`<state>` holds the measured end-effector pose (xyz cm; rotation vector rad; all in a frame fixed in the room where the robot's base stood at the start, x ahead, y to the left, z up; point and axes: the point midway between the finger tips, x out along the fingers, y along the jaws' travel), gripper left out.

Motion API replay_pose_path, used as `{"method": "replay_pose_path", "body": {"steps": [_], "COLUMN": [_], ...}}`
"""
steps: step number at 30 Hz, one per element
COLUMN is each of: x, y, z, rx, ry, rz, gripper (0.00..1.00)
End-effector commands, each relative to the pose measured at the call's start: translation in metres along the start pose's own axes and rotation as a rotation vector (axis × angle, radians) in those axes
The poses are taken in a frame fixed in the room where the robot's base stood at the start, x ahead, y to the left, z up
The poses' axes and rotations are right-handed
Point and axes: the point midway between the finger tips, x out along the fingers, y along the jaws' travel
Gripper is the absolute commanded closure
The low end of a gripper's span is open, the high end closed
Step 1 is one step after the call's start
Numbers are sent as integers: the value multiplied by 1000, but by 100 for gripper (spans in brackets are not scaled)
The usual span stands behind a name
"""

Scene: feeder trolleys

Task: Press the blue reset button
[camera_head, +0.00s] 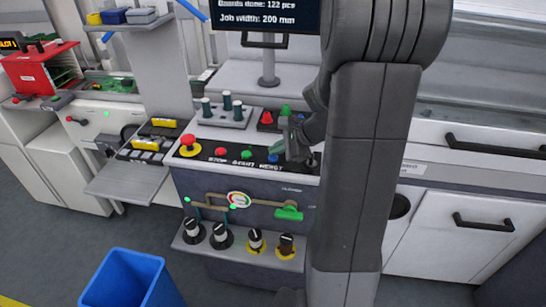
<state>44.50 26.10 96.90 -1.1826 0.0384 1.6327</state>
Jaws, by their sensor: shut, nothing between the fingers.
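The blue reset button (272,158) is at the right end of a row on the dark sloped panel (210,162), above a label that seems to read RESET. To its left are a green start button (246,155) and a red stop button (221,152). My gripper (281,147) is shut and empty, with its tips close above and just right of the blue button. I cannot tell whether they touch it. My arm hides the panel's right end.
A red mushroom button (188,141) on a yellow base stands at the panel's left. Below are a green-handled valve (288,212) and several knobs (255,240). A blue bin (125,280) stands on the floor at front left.

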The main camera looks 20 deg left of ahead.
Motion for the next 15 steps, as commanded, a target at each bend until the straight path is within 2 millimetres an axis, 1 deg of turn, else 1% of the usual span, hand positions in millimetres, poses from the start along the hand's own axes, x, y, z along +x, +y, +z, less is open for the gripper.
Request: {"method": "replay_pose_path", "body": {"steps": [15], "x": [5], "y": [4], "z": [-4], "rx": [0], "ry": [0], "rz": [0], "gripper": [100]}}
